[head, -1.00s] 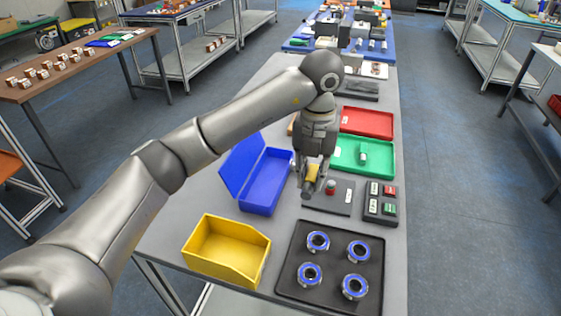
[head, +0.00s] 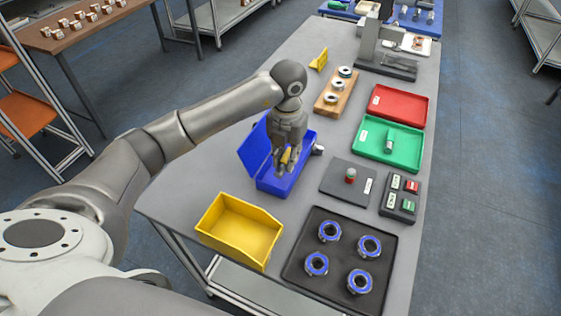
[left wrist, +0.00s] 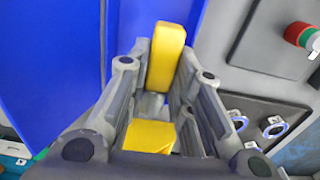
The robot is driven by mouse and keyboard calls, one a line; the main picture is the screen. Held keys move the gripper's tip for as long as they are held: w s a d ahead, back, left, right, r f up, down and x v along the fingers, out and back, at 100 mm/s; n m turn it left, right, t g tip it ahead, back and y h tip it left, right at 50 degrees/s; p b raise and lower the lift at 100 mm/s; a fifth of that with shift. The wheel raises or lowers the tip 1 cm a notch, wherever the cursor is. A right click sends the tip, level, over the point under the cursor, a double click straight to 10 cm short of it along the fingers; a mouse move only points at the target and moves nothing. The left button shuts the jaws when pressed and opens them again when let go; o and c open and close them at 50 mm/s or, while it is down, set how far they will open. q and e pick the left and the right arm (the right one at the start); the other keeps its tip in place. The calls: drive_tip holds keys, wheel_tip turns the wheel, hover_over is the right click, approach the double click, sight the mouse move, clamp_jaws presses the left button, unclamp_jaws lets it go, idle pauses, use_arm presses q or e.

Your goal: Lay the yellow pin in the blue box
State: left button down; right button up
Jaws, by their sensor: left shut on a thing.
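My left gripper (head: 284,166) is shut on the yellow pin (head: 287,156) and holds it over the blue box (head: 272,187). The box is open, with its lid tilted up at the left. In the left wrist view, yellow parts of the pin (left wrist: 166,58) show between the fingers (left wrist: 152,95), with a grey part between them. The blue of the box (left wrist: 50,60) fills the left of that view. I cannot tell whether the pin touches the box. The gripper hides part of the box's inside. My right gripper is not in view.
A yellow bin (head: 240,232) and a black tray of blue-ringed parts (head: 300,272) stand in front. Right of the box are a dark pad (head: 335,188), a button panel (head: 400,207), a green tray (head: 372,151) and a red tray (head: 405,104). A wooden block (head: 330,104) lies behind.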

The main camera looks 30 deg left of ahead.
sight(280, 165)
use_arm(q)
drive_tip(key=shift+a+f, duration=0.25)
drive_tip(key=shift+f, duration=0.05)
drive_tip(key=shift+a+f, duration=0.2)
drive_tip(key=f+p, duration=0.2)
drive_tip(key=f, duration=0.1)
drive_tip(key=shift+s+a, duration=0.15)
drive_tip(key=shift+a, duration=0.15)
drive_tip(key=shift+f, duration=0.7)
drive_tip(key=c, duration=1.6)
unclamp_jaws()
drive_tip(key=shift+o, duration=0.2)
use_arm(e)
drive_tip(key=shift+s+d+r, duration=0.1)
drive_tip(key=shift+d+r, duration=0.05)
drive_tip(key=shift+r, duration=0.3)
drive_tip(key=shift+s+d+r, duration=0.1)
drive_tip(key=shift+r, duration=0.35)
use_arm(q)
drive_tip(key=shift+r, duration=0.1)
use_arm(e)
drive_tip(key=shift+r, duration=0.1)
